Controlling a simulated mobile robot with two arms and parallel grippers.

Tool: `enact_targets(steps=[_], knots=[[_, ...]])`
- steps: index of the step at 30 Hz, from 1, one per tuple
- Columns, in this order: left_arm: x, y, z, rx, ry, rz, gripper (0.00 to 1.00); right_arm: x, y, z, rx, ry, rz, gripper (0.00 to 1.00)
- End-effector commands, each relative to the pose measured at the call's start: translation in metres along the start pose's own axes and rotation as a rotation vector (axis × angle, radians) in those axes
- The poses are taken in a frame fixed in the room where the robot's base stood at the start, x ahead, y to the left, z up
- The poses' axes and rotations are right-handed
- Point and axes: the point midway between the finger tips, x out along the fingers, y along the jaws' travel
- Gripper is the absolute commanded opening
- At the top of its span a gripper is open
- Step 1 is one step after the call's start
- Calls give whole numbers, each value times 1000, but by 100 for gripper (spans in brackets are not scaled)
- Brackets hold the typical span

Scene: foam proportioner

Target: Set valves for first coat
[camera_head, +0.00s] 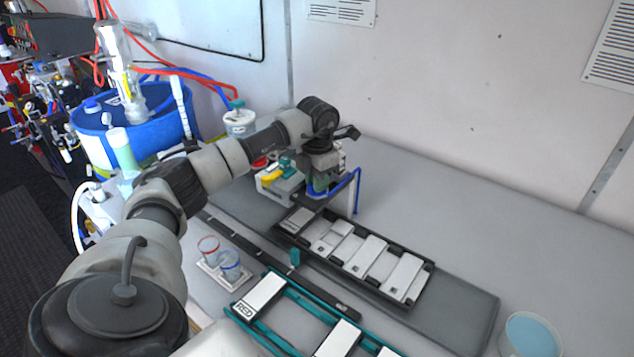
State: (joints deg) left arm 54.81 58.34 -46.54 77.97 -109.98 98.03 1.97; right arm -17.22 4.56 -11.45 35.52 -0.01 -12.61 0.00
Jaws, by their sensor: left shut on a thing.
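My left arm reaches in from the left, and my left gripper (322,184) points down at the small valve unit at the back of the bench. It is shut on a small teal-green part, mostly hidden by the fingers, so I cannot tell its exact shape or setting. To its left, a yellow handle (272,175) sits on the pale base of the unit (284,190). A red part (259,162) shows behind the yellow handle. A blue pipe (357,190) stands just right of the gripper. My right gripper is out of view.
A black tray (432,268) of pale panels lies in front of the unit. A teal frame (268,338) with panels, one marked RED, is nearer. Two rimmed cups (230,265) stand left, a blue drum (165,135) behind. A light-blue tub (532,335) is right. The back right is clear.

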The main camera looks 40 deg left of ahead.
Motion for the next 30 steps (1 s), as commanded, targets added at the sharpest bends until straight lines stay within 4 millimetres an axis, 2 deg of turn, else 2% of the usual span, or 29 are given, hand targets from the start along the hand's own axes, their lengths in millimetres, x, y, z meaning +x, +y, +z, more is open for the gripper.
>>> enact_targets(steps=[30], knots=[[-2,0,1,957,-6,4,0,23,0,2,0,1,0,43]])
